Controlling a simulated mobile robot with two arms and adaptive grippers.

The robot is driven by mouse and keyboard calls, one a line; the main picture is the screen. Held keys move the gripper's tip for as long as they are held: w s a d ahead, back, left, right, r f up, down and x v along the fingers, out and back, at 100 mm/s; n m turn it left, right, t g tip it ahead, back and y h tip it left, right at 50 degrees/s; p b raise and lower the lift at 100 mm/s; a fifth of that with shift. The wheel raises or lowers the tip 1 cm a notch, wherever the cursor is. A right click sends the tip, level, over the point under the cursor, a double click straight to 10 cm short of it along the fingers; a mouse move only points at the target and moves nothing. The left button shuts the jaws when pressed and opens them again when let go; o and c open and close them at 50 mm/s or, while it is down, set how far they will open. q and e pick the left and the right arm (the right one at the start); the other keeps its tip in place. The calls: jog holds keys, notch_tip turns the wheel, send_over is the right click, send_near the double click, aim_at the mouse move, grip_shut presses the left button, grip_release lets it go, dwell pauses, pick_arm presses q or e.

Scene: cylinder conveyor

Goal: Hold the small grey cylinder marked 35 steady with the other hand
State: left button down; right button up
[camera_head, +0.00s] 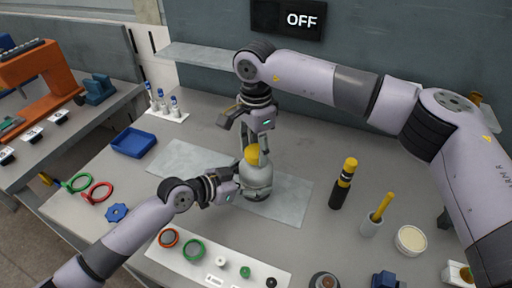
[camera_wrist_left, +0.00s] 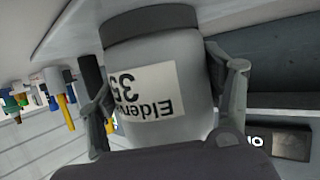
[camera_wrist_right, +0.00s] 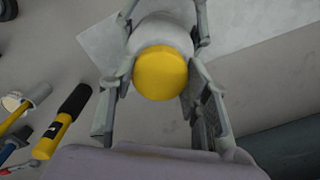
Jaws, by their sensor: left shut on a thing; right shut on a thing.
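The small grey cylinder (camera_head: 258,180) stands upright on a light grey mat (camera_head: 190,165) on the table, with a yellow cap (camera_head: 252,155) on top. Its white label with "35" shows upside down in the left wrist view (camera_wrist_left: 148,92). My left gripper (camera_head: 236,186) is shut on the cylinder's body from the left, with a finger on each side. My right gripper (camera_head: 254,148) comes from above and is shut on the yellow cap, which also shows between its fingers in the right wrist view (camera_wrist_right: 160,72).
A black and yellow tool (camera_head: 343,182) and a cup with a yellow handle (camera_head: 374,222) stand to the right. A blue tray (camera_head: 133,142) lies at left. A white strip with rings (camera_head: 215,262) lies in front. A shelf (camera_head: 208,54) and OFF sign (camera_head: 290,19) are behind.

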jog(key=n, duration=1)
jog(key=shift+n, duration=0.4)
jog(key=n, duration=0.9)
jog(key=shift+n, duration=0.4)
jog(key=o, duration=1.3)
jog(key=shift+r, duration=0.1)
